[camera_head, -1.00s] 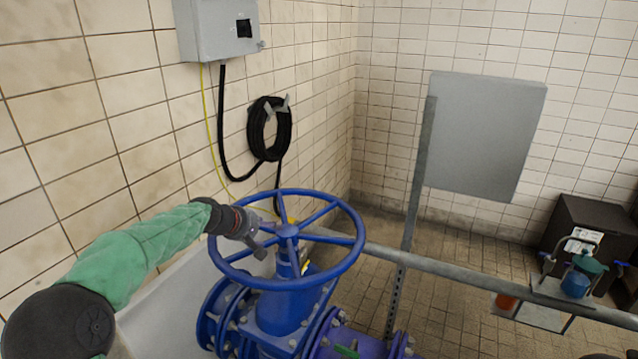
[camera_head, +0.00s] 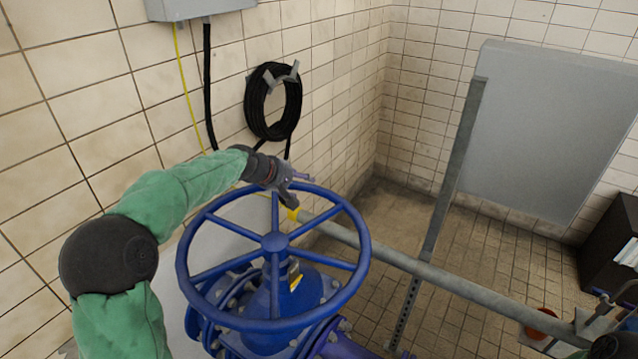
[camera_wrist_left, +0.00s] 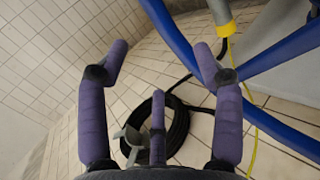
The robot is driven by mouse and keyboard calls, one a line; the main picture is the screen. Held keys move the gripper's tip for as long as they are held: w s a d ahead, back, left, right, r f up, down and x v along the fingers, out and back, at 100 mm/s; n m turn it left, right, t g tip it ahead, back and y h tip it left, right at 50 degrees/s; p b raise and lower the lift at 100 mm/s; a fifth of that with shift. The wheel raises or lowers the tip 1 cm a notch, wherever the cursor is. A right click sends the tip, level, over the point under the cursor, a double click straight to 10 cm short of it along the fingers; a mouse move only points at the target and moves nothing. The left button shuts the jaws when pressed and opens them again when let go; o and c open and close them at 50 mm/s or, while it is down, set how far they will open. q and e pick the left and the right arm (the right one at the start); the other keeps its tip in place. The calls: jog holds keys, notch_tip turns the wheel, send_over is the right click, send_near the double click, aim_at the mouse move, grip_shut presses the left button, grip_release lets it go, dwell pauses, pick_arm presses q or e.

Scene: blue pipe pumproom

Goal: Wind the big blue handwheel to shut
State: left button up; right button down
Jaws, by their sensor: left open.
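The big blue handwheel (camera_head: 274,242) sits on top of a blue valve body (camera_head: 270,310), below the centre of the head view. It has a round rim and several spokes. My left gripper (camera_head: 298,184) is above the far rim, its fingers pointing right. In the left wrist view the purple fingers (camera_wrist_left: 160,80) are spread with nothing between them. There the blue rim and a spoke (camera_wrist_left: 285,55) pass at the upper right, by the right finger. I cannot tell whether that finger touches the wheel.
A grey pipe rail (camera_head: 430,272) runs from behind the wheel to the lower right, past a slanted post (camera_head: 440,200) with a grey panel (camera_head: 545,130). A black hose coil (camera_head: 273,102) hangs on the tiled wall. A dark box (camera_head: 612,245) stands at right.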

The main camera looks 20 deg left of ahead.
aim_at(316, 188)
pick_arm(q)
jog(key=b+x, duration=0.2)
jog(key=x, duration=0.8)
jog(key=shift+w+f, duration=0.15)
jog(key=shift+f, duration=0.1)
jog(key=shift+d, duration=0.1)
grip_shut()
